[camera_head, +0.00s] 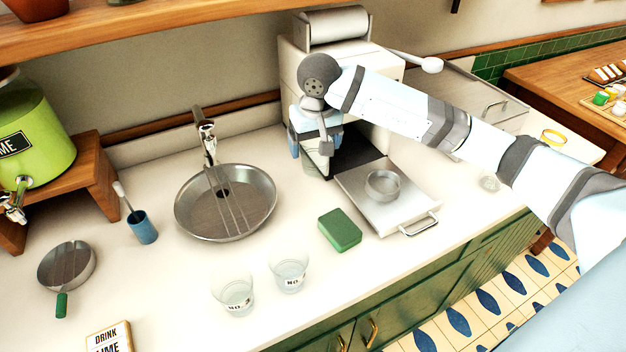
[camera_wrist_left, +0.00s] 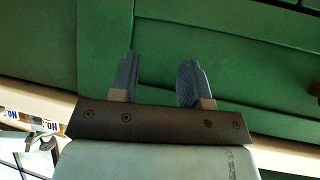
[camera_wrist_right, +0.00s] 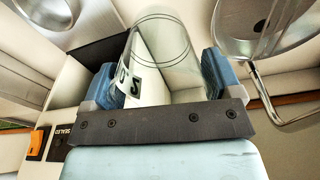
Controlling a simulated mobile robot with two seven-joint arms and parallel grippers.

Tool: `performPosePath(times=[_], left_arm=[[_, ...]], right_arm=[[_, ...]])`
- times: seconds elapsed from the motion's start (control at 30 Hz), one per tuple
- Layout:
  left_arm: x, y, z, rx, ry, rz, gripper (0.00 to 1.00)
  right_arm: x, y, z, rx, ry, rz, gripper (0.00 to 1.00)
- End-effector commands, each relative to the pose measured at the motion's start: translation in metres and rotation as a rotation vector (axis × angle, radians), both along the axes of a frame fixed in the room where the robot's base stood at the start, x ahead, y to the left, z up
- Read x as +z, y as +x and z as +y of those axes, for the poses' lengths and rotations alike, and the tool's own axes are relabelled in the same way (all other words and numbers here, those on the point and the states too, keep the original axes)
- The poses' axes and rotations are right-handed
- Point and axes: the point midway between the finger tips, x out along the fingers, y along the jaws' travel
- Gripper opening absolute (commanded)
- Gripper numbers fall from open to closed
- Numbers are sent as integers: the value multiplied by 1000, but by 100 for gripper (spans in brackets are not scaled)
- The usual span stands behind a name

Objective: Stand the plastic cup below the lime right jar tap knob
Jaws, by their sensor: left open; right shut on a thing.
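My right gripper (camera_head: 316,140) is shut on a clear plastic cup (camera_wrist_right: 160,55) with a printed label, between its blue fingers in the right wrist view. In the head view that cup (camera_head: 312,165) is partly hidden by the gripper, in front of the white machine. The lime jar (camera_head: 40,130), green with a black label, stands on a wooden stand at the far left, cut off by the frame. Its metal tap (camera_head: 15,208) with a knob hangs over the stand's edge. My left gripper (camera_wrist_left: 158,80) is open and empty before a green cabinet front, outside the head view.
Two more clear cups (camera_head: 236,294) stand at the counter's front. A metal tray (camera_head: 400,215) sits before the machine.

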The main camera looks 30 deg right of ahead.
Motion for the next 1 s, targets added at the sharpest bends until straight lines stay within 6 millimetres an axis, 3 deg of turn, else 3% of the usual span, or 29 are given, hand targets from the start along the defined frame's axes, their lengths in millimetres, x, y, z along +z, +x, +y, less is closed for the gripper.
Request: performPosePath(times=[0.1, 0.3, 0.53, 0.77, 1.0], left_arm=[[7, 1, 0, 0, 0, -1, 43], [12, 3, 0, 0, 0, -5, 43], [14, 3, 0, 0, 0, -6, 43], [18, 3, 1, 1, 1, -7, 43], [17, 3, 1, 1, 0, -6, 43]], right_arm=[[-33, -2, 1, 1, 1, 6, 63], [-71, -1, 0, 0, 0, 2, 63], [-88, 0, 1, 1, 0, 1, 63], [-117, 0, 1, 1, 1, 1, 63], [-118, 0, 0, 2, 1, -1, 63]])
